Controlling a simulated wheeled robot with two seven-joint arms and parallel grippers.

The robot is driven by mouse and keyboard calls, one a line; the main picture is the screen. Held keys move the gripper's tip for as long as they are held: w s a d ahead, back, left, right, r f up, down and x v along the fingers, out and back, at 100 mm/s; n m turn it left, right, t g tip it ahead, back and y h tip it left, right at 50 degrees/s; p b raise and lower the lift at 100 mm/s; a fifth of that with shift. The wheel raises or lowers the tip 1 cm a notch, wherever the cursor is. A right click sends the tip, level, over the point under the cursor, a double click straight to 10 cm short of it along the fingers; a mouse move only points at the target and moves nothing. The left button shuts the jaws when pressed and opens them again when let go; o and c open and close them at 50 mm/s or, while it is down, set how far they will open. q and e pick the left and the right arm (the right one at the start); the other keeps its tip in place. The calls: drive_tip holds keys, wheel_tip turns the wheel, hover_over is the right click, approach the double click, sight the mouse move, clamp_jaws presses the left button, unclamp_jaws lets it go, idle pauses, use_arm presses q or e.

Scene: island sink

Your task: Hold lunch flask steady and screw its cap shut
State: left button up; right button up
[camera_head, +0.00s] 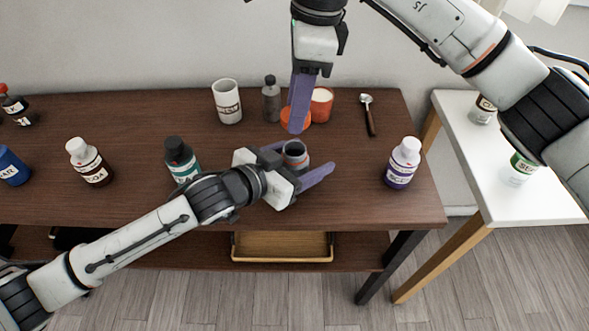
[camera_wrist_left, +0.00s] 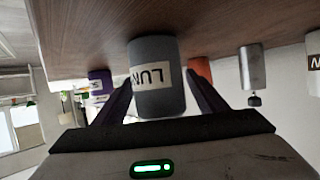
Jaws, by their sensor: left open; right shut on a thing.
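The lunch flask (camera_head: 296,157) is a grey cylinder standing upright on the brown table, its dark open mouth facing up. In the left wrist view the flask (camera_wrist_left: 157,100) appears upside down with a pale label reading "LUN". My left gripper (camera_head: 308,156) is open, with a purple finger on each side of the flask; gaps show between them. My right gripper (camera_head: 296,127) points down above the table, behind the flask in the picture. It is shut on an orange-red round piece, apparently the cap (camera_head: 286,115), partly hidden by the finger. The cap is apart from the flask.
Behind are a white mug (camera_head: 227,103), a grey bottle (camera_head: 271,100), a red cup (camera_head: 322,103) close to the right gripper, and a spoon (camera_head: 368,115). A purple-labelled bottle (camera_head: 402,163) stands right, a teal-labelled bottle (camera_head: 181,160) near my left forearm. A white side table (camera_head: 505,190) is at right.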

use_arm(q)
drive_tip(key=c, duration=1.6)
use_arm(e)
hover_over(296, 161)
drive_tip(key=w, duration=0.2)
drive_tip(key=shift+w+f, duration=0.1)
drive_tip(key=shift+f, duration=2.4)
drive_tip(key=shift+f, duration=0.9)
use_arm(q)
clamp_jaws()
use_arm(e)
drive_tip(key=shift+f, duration=0.55)
